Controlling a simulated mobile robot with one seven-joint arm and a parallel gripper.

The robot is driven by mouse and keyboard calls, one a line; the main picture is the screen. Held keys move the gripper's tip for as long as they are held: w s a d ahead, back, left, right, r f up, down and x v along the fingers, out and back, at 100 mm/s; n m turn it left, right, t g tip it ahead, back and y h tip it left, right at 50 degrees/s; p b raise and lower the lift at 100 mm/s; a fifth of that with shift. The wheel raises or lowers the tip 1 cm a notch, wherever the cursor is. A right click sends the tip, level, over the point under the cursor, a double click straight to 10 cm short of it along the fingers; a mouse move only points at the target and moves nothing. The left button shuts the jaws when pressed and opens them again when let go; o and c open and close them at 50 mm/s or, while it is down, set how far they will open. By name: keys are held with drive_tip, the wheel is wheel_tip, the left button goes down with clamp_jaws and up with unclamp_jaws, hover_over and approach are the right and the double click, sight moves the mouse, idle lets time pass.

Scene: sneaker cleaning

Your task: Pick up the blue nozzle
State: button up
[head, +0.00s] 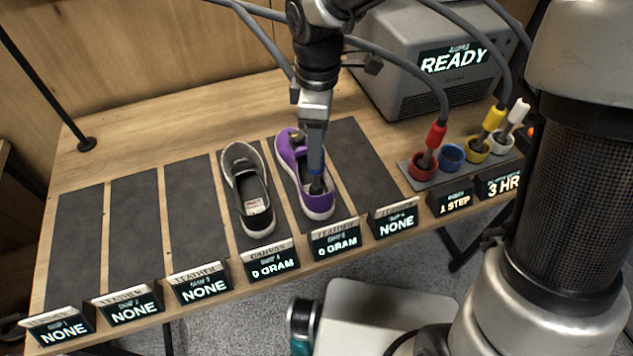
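The blue nozzle (316,161) shows as a blue band with a dark tip below my gripper (315,125). My gripper points down and appears shut on the nozzle's upper part. The nozzle's dark lower end reaches into the opening of a purple shoe (289,152); I cannot tell whether it touches the inside. The blue holder ring (451,155) at the right is empty.
Red (436,135), yellow (493,118) and white (517,110) nozzles stand in their holders. A black shoe (242,160) lies left of the purple one. A grey machine (420,60) reading READY stands behind. Hoses hang overhead. Label stands line the table's front edge.

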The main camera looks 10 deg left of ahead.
sight(316, 172)
wheel_tip(316, 172, down, 5)
drive_tip(key=shift+s+r, duration=0.1)
clamp_jaws()
idle(0.3)
